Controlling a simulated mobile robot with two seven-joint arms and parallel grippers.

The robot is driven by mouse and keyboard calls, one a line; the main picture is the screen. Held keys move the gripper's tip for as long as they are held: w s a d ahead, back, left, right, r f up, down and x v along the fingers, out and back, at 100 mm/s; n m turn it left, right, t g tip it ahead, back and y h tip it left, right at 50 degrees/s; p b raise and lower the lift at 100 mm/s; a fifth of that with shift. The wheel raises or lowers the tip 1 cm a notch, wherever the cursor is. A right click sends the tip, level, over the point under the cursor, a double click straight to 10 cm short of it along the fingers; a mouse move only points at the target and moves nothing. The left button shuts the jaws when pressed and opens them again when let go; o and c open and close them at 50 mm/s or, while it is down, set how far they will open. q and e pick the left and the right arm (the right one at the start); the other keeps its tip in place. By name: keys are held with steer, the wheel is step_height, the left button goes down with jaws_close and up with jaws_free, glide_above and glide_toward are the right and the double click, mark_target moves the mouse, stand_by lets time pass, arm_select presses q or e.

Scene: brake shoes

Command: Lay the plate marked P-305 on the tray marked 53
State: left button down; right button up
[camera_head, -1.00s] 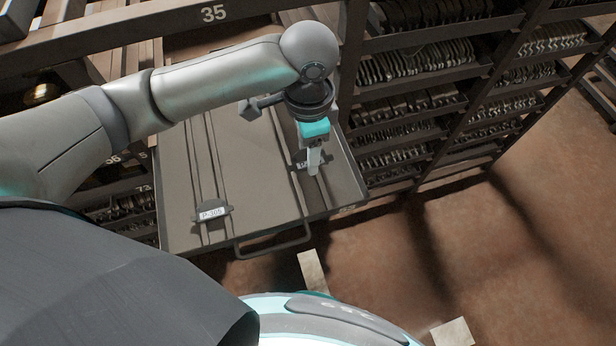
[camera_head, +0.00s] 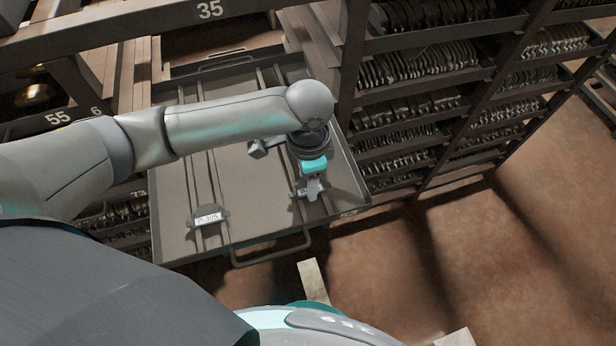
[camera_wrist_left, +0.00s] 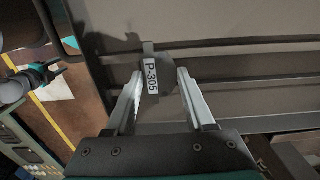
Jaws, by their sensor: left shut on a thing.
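My left gripper (camera_head: 313,190) is over the right front part of a wide grey tray (camera_head: 255,215). It is shut on a small dark plate (camera_head: 300,193) with a white label, partly hidden by the fingers in the head view. In the left wrist view the label of this plate reads P-305 (camera_wrist_left: 152,76), between the fingertips (camera_wrist_left: 160,80). The plate is close to the tray floor; I cannot tell whether it touches. Another labelled plate (camera_head: 208,217) lies at the tray's left front; its label looks like P-305 or P-306.
The tray has raised rails and a front handle (camera_head: 272,248). Racks of brake shoes (camera_head: 430,70) stand on the right. A beam marked 35 (camera_head: 209,10) crosses above. What looks like my right gripper (camera_wrist_left: 50,70) shows at the left wrist view's edge. Floor is clear at right.

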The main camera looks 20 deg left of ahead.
arm_select(q)
steer(key=shift+c, duration=1.3)
jaws_free()
steer(key=shift+f, duration=0.1)
step_height(320, 180, up, 12)
steer(key=p, duration=0.3)
